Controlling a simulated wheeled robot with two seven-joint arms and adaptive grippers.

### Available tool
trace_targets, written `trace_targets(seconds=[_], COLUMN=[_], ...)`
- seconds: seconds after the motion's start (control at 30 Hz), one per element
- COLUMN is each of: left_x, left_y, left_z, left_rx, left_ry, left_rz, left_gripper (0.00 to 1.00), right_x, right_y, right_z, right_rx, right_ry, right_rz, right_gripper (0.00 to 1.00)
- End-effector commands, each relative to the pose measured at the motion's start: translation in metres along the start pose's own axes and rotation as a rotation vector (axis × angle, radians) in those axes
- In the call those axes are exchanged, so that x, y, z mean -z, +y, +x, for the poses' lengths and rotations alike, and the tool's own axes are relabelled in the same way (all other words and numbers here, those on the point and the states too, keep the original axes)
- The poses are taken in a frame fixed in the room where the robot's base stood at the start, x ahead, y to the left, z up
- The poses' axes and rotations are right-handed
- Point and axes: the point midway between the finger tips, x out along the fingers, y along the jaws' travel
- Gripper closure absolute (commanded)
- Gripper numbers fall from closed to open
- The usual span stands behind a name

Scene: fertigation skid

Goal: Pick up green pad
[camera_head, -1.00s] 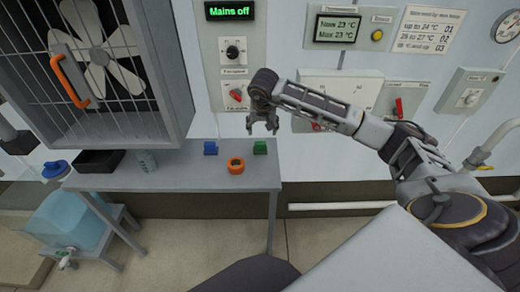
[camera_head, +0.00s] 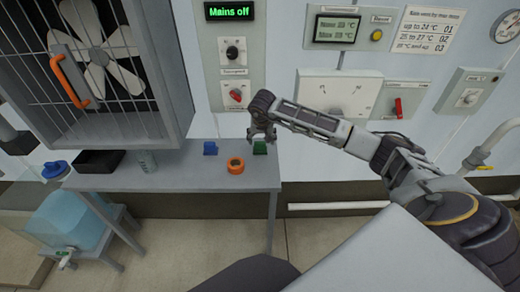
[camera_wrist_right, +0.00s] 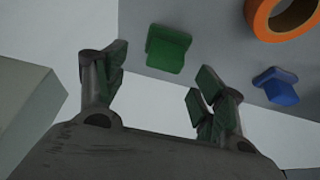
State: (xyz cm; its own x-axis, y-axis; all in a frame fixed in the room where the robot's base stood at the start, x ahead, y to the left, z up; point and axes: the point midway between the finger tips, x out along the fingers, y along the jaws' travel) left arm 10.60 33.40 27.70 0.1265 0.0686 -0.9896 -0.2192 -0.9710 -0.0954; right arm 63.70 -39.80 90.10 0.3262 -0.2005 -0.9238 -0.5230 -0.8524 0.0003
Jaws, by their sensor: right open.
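The green pad (camera_head: 260,148) sits on the grey table (camera_head: 200,181) near its right end, just below my right gripper (camera_head: 262,136) in the head view. In the right wrist view the green pad (camera_wrist_right: 168,48) lies ahead of the open fingers of my right gripper (camera_wrist_right: 158,92), roughly between them and apart from them. Nothing is held between these fingers. My left gripper is not in view.
A blue pad (camera_head: 210,148) and an orange ring (camera_head: 235,166) stand left of the green pad. A black tray (camera_head: 98,162) and a small bottle (camera_head: 147,161) are further left. A fan cabinet (camera_head: 110,70) overhangs the table's left part. Wall panels stand behind.

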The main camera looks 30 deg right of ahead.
Motion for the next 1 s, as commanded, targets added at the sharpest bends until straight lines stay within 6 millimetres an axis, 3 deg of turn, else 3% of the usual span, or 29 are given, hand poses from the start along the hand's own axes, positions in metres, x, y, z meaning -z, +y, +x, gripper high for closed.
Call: trace_targets(seconds=[0.37, 0.8, 1.0], left_x=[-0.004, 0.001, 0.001], left_y=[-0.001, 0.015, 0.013], left_z=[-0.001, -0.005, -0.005], left_rx=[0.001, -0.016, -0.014], left_ry=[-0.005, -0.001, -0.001], left_rz=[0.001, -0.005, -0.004], left_gripper=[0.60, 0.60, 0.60], right_x=[-0.001, -0.001, 0.000], right_y=[-0.002, -0.007, -0.006], right_z=[0.006, 0.046, 0.052], right_rx=[0.001, 0.000, 0.001], right_ry=[-0.002, -0.003, 0.000], right_rz=[0.000, 0.000, 0.000], right_gripper=[0.30, 0.30, 0.30])
